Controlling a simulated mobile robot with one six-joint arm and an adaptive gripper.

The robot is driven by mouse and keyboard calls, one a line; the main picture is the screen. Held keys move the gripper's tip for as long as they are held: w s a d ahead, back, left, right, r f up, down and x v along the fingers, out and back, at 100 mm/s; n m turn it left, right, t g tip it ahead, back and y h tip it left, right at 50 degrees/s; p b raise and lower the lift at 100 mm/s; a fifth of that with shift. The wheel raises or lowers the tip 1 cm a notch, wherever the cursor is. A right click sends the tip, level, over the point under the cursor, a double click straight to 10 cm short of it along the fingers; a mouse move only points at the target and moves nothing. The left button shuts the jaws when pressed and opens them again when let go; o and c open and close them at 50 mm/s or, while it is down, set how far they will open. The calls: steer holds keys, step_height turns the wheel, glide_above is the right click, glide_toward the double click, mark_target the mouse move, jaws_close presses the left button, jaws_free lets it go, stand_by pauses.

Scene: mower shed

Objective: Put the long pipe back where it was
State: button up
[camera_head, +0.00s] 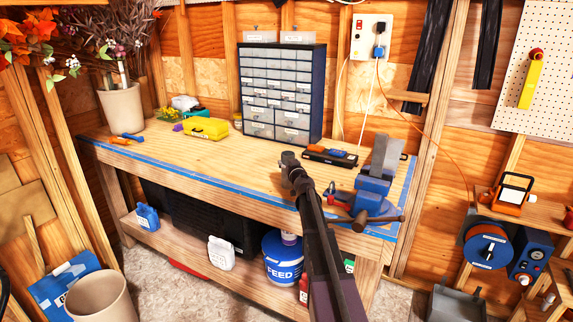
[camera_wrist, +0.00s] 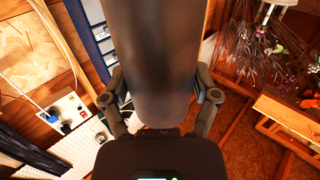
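In the wrist view a thick dark brown-grey cylinder, which I take for the long pipe (camera_wrist: 160,60), fills the middle. It runs from the top edge down to a rounded end near the palm. My gripper's fingers (camera_wrist: 160,97) lie on both sides of it and appear closed against it. In the head view my gripper (camera_head: 292,172) is at the top of a long dark shape rising from the bottom edge, in front of the bench's right half. There I cannot separate the pipe from my arm. The pipe's far end is out of the wrist view.
The wooden workbench (camera_head: 240,165) carries a drawer cabinet (camera_head: 282,90), a blue vise (camera_head: 374,187) at right, a yellow pack (camera_head: 206,128) and a plant pot (camera_head: 122,108). A blue FEED bucket (camera_head: 283,262) stands below. The bench's middle is clear.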

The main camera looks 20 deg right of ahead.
steer(key=shift+o, duration=0.6)
steer(key=shift+r, duration=0.2)
steer(key=s+a, duration=0.1)
steer(key=s, duration=1.1)
steer(key=shift+a, duration=0.25)
stand_by(0.3)
